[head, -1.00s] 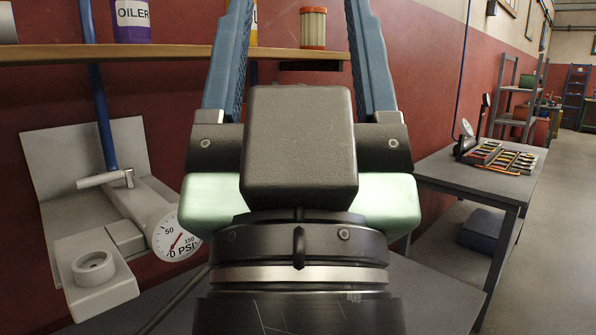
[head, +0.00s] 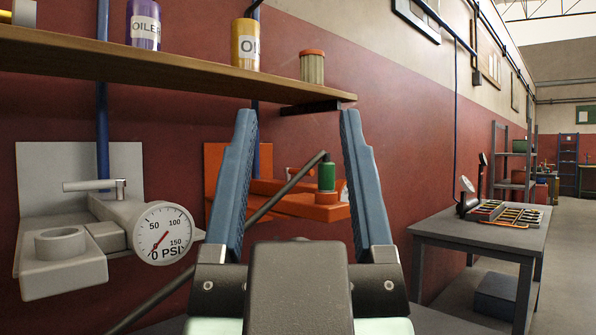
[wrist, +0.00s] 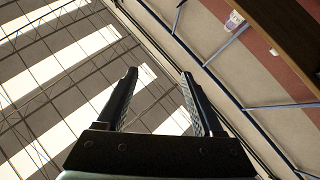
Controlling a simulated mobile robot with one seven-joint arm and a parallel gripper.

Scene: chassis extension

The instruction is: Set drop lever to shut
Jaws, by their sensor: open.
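My gripper (head: 297,118) points up with its two blue-grey fingers wide apart and nothing between them. It also shows open and empty in the wrist view (wrist: 159,75). No part is labelled as the drop lever. A grey wall unit (head: 62,272) at left in the head view has a short, roughly level T-shaped handle (head: 93,185) beside a blue pipe. An orange wall unit (head: 302,206) shows behind and between the fingers, with a small handle partly hidden. A long dark rod (head: 290,187) slants from upper right to lower left, partly behind the left finger.
A round gauge (head: 161,240) reads near 0 PSI. A wooden shelf (head: 180,78) with oil cans and a red-topped jar overhangs the wall units. A green cylinder (head: 326,177) stands on the orange unit. A grey table (head: 480,236) stands right.

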